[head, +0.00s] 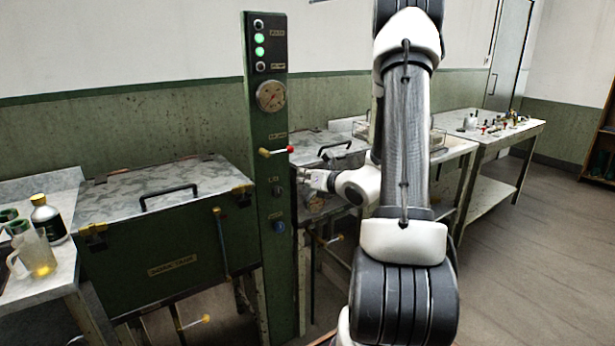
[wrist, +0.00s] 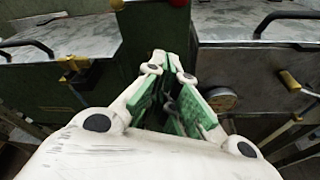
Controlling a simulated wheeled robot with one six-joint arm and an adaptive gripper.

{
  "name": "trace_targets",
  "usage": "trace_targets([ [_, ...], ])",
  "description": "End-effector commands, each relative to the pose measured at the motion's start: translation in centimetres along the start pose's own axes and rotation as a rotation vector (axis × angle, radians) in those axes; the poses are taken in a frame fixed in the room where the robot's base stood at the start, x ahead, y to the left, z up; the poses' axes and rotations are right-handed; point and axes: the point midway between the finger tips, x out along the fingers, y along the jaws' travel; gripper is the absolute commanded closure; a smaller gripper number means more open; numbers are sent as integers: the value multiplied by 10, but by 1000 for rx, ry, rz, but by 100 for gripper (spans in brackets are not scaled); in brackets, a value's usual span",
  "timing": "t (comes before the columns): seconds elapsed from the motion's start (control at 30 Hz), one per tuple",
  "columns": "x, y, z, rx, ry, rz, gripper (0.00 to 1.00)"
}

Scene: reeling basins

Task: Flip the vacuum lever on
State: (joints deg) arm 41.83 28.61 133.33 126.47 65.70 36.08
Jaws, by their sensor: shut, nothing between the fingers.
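The lever (head: 277,151) sits on the front of a dark green control column (head: 265,120) in the head view. It lies nearly level, with a brass end at left and a red knob (head: 290,149) at right. In the wrist view the red knob (wrist: 180,2) shows only at the top edge, with the brass end (wrist: 117,4) to its left. My gripper (head: 306,177) is just right of the column and lower than the lever, apart from it in the picture. In the wrist view my gripper (wrist: 165,62) is shut and empty, its green-padded fingers pointing toward the column below the lever.
A gauge (head: 271,96) and two lit green lamps are above the lever; a switch (head: 277,189) and blue knob (head: 279,227) are below. A green chest (head: 165,255) with a black handle stands left. A side table (head: 20,275) holds a jug and bottle. Benches stand right.

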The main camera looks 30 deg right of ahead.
Motion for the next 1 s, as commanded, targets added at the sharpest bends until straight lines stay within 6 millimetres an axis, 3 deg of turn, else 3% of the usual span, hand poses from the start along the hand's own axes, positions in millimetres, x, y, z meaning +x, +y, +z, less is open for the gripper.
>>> trace_targets([
  [0.27,60,1,-1,-1,2,3,100],
  [0.4,64,0,24,-3,-4,0,100],
  [0.53,67,1,34,-2,-1,1,100],
  [1.0,68,0,39,-1,0,-1,100],
])
